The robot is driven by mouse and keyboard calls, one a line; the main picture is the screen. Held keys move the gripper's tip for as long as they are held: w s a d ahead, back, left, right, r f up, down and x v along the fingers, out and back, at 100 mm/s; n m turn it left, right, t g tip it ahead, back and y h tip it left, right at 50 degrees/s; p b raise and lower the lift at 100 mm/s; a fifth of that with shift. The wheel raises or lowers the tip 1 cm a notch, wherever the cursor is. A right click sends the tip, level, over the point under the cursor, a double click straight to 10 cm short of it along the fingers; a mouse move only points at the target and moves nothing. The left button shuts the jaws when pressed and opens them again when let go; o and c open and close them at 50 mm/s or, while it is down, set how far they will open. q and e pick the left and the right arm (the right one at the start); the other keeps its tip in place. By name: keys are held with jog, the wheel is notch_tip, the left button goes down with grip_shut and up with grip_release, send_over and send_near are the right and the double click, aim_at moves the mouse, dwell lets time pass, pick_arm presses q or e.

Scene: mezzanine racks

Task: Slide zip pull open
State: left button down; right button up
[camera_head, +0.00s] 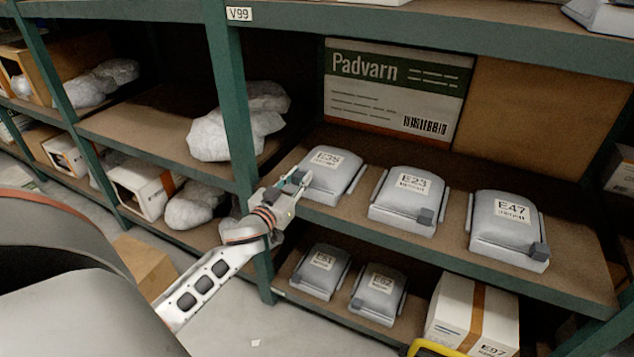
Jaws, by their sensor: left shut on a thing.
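Three grey pouches lie on the middle shelf: one labelled E35 (333,169), one labelled E23 (409,196) and one labelled E47 (510,228). E23 and E47 each show a dark zip pull at the front right corner. My left gripper (299,178) is at the left front corner of the E35 pouch, by the shelf edge. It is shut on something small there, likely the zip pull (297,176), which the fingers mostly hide. My right gripper is not in view.
A green upright (228,90) stands just left of my gripper. The shelf edge (440,262) runs below the pouches. Two more grey pouches (378,294) and a white box (474,312) are on the lower shelf. A Padvarn box (395,90) stands behind.

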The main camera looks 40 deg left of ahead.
pick_arm(q)
jog(key=shift+s+a, duration=0.15)
jog(key=shift+a, duration=0.45)
jog(key=shift+s+a, duration=0.15)
jog(key=shift+a, duration=0.55)
jog(key=c, duration=1.7)
grip_release()
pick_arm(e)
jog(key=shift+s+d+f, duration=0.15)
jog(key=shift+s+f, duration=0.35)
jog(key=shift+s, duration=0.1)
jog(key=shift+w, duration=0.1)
pick_arm(q)
jog(key=v, duration=1.2)
jog(key=shift+s+f, duration=0.1)
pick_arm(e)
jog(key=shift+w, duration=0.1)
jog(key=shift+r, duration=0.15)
